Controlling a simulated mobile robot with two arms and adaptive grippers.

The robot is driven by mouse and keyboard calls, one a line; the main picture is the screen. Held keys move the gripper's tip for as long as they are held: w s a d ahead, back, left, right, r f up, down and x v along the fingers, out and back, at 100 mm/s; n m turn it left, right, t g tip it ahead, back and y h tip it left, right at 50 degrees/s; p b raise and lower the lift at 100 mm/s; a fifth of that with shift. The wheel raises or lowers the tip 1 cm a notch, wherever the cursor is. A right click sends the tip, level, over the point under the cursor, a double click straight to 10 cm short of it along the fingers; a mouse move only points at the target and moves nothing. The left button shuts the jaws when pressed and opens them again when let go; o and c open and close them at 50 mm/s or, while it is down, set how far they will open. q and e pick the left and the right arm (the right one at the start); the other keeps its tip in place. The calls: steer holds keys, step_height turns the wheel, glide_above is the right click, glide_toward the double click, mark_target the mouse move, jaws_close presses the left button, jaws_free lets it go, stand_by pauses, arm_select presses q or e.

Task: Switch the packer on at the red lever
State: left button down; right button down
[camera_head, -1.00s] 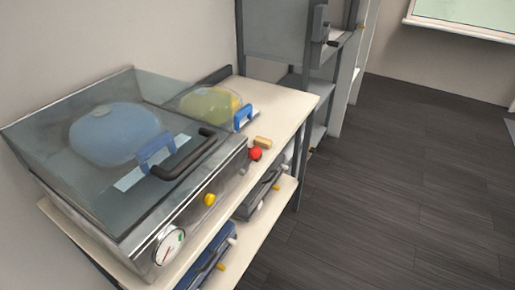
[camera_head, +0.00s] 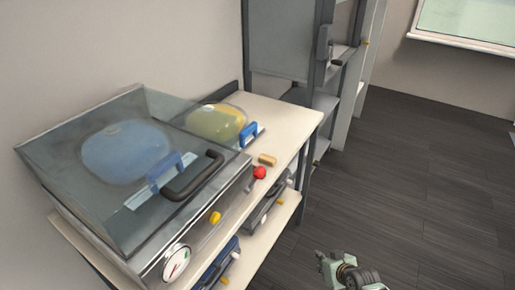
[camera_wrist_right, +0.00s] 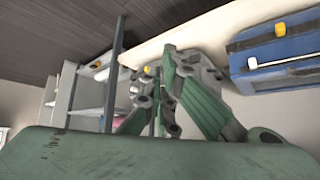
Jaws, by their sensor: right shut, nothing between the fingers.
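The packer (camera_head: 235,190) stands on a pale-topped bench, with a clear lid over a blue rounded bundle (camera_head: 127,150). Its front has a round white gauge (camera_head: 176,262) and a yellow knob (camera_head: 215,217). The red lever's ball end (camera_head: 260,172) sticks out at the front's far right end. My right gripper (camera_head: 326,260) is at the bottom of the head view, over the floor right of the bench and well apart from the lever. It is shut and empty; its green fingers also show in the wrist view (camera_wrist_right: 160,68). The lever cannot be made out there. My left gripper is out of view.
A small wooden piece (camera_head: 267,160) lies near the lever. Cases with handles (camera_head: 217,264) fill the lower shelf. Grey shelving (camera_head: 320,100) stands beyond. The dark floor (camera_head: 430,190) is clear.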

steer(key=w+a+r+n+t+y+p, duration=0.1)
steer(key=w+a+r, duration=0.25)
steer(key=r, duration=0.65)
steer(key=w+a+r+n+y+p, duration=0.15)
steer(key=w+r, duration=0.25)
steer(key=r, duration=0.5)
steer(key=w+a+r+n+t+y, duration=0.1)
steer(key=w+a+r+y, duration=0.2)
steer(key=r, duration=0.7)
steer(key=s+a+r+n+g, duration=0.1)
steer(key=s+a+r, duration=0.1)
steer(key=r, duration=0.5)
steer(key=s+a+r+n+g+y+p, duration=0.1)
steer(key=s+a+r+n, duration=0.1)
steer(key=r, duration=0.5)
steer(key=s+a+r+n+g+y+p, duration=0.1)
steer(key=s+a+r, duration=0.3)
steer(key=r, duration=0.4)
steer(key=shift+a+n+g, duration=0.3)
steer(key=shift+a+n, duration=0.3)
steer(key=shift+n, duration=0.05)
steer(key=shift+y, duration=0.25)
